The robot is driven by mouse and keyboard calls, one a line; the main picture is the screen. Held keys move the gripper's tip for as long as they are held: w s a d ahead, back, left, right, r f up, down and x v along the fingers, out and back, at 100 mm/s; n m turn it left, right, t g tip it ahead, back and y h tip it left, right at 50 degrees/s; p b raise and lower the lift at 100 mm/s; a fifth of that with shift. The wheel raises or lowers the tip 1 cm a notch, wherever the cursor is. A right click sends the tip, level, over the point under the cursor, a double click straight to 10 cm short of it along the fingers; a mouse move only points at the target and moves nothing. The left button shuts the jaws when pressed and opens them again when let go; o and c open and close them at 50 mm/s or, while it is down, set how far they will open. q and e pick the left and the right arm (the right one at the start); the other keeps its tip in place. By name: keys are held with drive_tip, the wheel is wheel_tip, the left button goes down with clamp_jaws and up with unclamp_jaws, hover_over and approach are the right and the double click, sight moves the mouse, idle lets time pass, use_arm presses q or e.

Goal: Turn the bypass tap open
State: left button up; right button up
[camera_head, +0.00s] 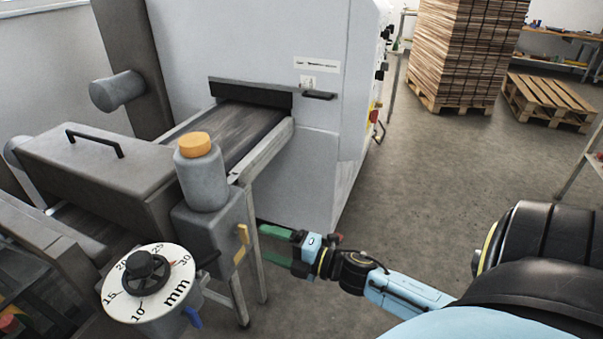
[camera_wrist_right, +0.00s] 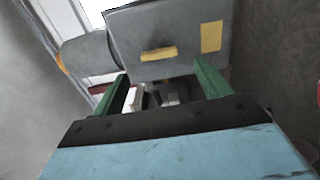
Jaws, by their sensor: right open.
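A yellow lever (camera_head: 243,233), which looks like the bypass tap, is on the right side of a grey box (camera_head: 207,228) under a grey pot. In the right wrist view the yellow lever (camera_wrist_right: 158,54) sticks out from the box face, beyond the fingertips and roughly between their lines. My right gripper (camera_head: 268,247) has green fingers spread apart and empty, pointing at that face, short of the lever; it also shows in the right wrist view (camera_wrist_right: 162,72). My left gripper is not in view.
A yellow patch (camera_wrist_right: 211,37) is on the same face. The grey pot has an orange cap (camera_head: 195,144). A white dial (camera_head: 177,268) and blue handle (camera_head: 193,317) are at the front. A conveyor belt (camera_head: 225,130) is behind.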

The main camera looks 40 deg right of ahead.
drive_tip(key=v, duration=0.8)
drive_tip(key=shift+b, duration=0.3)
drive_tip(key=s+d+f+m+g+h+b, duration=0.1)
drive_tip(key=s+f+m+g+h, duration=0.35)
drive_tip(key=f, duration=0.85)
drive_tip(key=s+d+f+m+g+h, duration=0.1)
drive_tip(key=s+d+f+m+h, duration=0.1)
drive_tip(key=f+m, duration=0.9)
drive_tip(key=s+a+f+m+g, duration=0.1)
drive_tip(key=s+a+f+g, duration=0.2)
drive_tip(key=s+f, duration=0.4)
drive_tip(key=s+a+f+m+g+b, duration=0.1)
drive_tip(key=s+a+f+m+g, duration=0.1)
drive_tip(key=s+a+f, duration=0.3)
drive_tip(key=s+a+f+m+g, duration=0.1)
drive_tip(key=s+a+f+g, duration=0.3)
drive_tip(key=s+f, duration=0.7)
drive_tip(key=shift+s+a+m+g, duration=0.15)
drive_tip(key=shift+s+m+g, duration=0.2)
drive_tip(key=shift+s+g, duration=0.3)
drive_tip(key=shift+f, duration=0.1)
drive_tip(key=shift+c, duration=0.3)
